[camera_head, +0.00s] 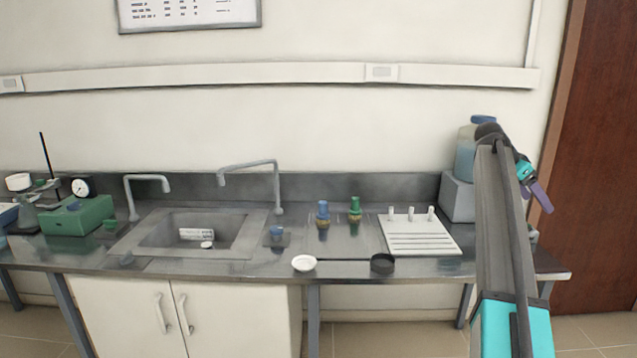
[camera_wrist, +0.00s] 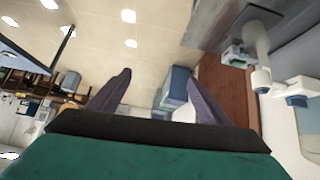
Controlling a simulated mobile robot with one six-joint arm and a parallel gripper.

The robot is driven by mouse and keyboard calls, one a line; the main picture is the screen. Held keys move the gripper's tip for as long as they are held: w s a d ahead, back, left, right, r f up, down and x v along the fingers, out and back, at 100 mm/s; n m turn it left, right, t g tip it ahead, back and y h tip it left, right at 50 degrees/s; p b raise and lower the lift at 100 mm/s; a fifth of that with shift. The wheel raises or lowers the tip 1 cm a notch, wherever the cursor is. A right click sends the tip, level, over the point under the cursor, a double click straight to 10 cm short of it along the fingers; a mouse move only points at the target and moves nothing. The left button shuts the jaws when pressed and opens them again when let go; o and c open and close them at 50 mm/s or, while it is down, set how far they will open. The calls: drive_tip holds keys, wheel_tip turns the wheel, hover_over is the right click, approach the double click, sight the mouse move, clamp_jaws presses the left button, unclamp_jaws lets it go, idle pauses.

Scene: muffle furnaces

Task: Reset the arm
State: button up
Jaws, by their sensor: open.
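My arm rises at the right of the head view, in front of the bench's right end. My gripper (camera_head: 541,197) is at the upper right there, small and turned toward the brown door. In the wrist view my gripper (camera_wrist: 160,92) shows two purple fingers standing well apart, with nothing between them. It is open and empty. The wrist view looks out into the room, with ceiling lights and furniture beyond the fingers. My gripper touches nothing that I can see.
The steel bench (camera_head: 345,268) holds a sink (camera_head: 195,235), two taps, a white rack (camera_head: 420,237), a white dish (camera_head: 304,263), a black dish (camera_head: 382,263) and a green device (camera_head: 76,217). A bottle (camera_head: 465,150) on a grey block stands close behind my arm. A brown door (camera_head: 600,160) is at right.

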drive_tip(key=a+f+n+g+y, duration=0.1)
drive_tip(key=a+f, duration=0.5)
drive_tip(key=f, duration=0.7)
drive_tip(key=a+f+n, duration=0.2)
drive_tip(key=a+f, duration=0.4)
drive_tip(key=f, duration=0.7)
drive_tip(key=a+f+n+g+y, duration=0.1)
drive_tip(key=a+f, duration=0.5)
drive_tip(key=f, duration=0.7)
drive_tip(key=s+a+f+n+y, duration=0.1)
drive_tip(key=s+a+f, duration=0.3)
drive_tip(key=f, duration=0.3)
drive_tip(key=s+a+f+n, duration=0.1)
drive_tip(key=s+a+f, duration=0.3)
drive_tip(key=f, duration=0.3)
drive_tip(key=s+a+f+n+g+y, duration=0.1)
drive_tip(key=s+a+f+n, duration=0.1)
drive_tip(key=s+a+f, duration=0.55)
drive_tip(key=s+a+f+n+g+y, duration=0.15)
drive_tip(key=s+a+f, duration=0.25)
drive_tip(key=s+f, duration=0.6)
drive_tip(key=s+a+f+n+y, duration=0.1)
drive_tip(key=s+a+n, duration=0.3)
drive_tip(key=s, duration=0.8)
drive_tip(key=s+a+f+n+y, duration=0.2)
drive_tip(key=s+a, duration=0.6)
drive_tip(key=s, duration=0.4)
drive_tip(key=shift+a+f+n, duration=0.25)
drive_tip(key=shift+f+n, duration=0.3)
drive_tip(key=shift+n, duration=0.8)
